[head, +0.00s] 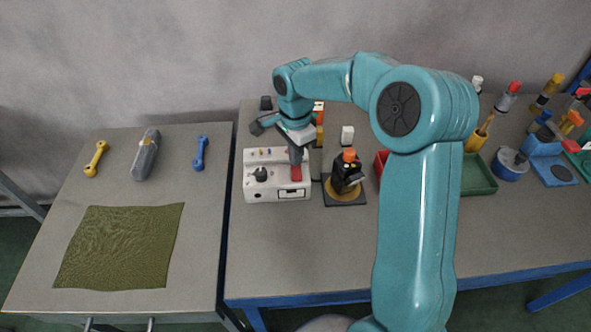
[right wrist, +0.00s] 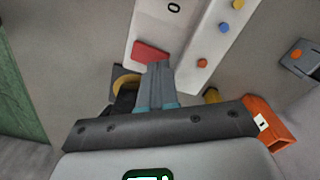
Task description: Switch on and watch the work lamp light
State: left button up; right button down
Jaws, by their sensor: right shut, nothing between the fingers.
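A white control box (head: 251,191) stands near the left edge of the blue-framed bench. It carries a black knob (head: 260,174), small coloured buttons and a red switch (head: 297,174). The red switch also shows in the right wrist view (right wrist: 150,52). My right gripper (head: 296,164) points down over the box, shut and empty. Its fingertips, in the wrist view (right wrist: 158,68), are at the red switch; I cannot tell whether they press it. I cannot clearly identify the work lamp, and no lit lamp shows. My left gripper is not in view.
Right of the box is a black device with an orange top (head: 349,156) on a dark base. A green tray (head: 480,178), a blue tin (head: 508,166) and bottles stand farther right. The left table holds a green cloth (head: 120,247), wrenches and a grey pouch (head: 146,155).

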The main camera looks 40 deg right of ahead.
jog(key=shift+f+b, duration=0.85)
jog(key=shift+f, duration=0.2)
dwell(0.5)
jog(key=shift+r, duration=0.15)
jog(key=shift+r+p, duration=0.55)
jog(key=shift+p, duration=0.1)
jog(key=shift+r+p, duration=2.05)
jog(key=shift+r, duration=0.85)
jog(key=shift+f, duration=0.1)
jog(key=shift+s, duration=0.1)
